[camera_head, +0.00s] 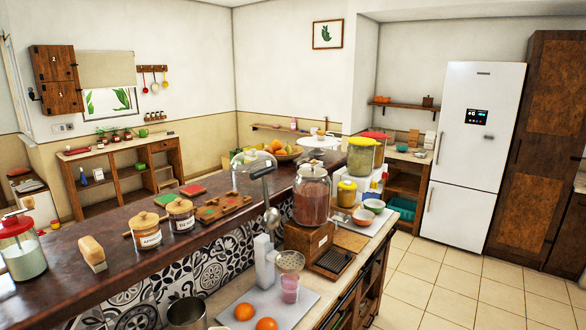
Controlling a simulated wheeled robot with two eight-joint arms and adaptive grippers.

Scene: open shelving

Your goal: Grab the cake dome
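A clear, see-through dome (240,167), which looks like the cake dome, stands on the dark wooden upper counter (110,235) near the middle of the head view. A dark lever handle crosses in front of its right side. What is inside or under it is hard to make out. Neither my left nor my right gripper is in view.
A fruit bowl (289,157) is behind the dome, and a large jar (312,197) is to its right. Two labelled jars (181,215) and a wooden tray (226,207) are nearer. A juicer (265,262) stands below. Tiled floor (450,290) is clear at right.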

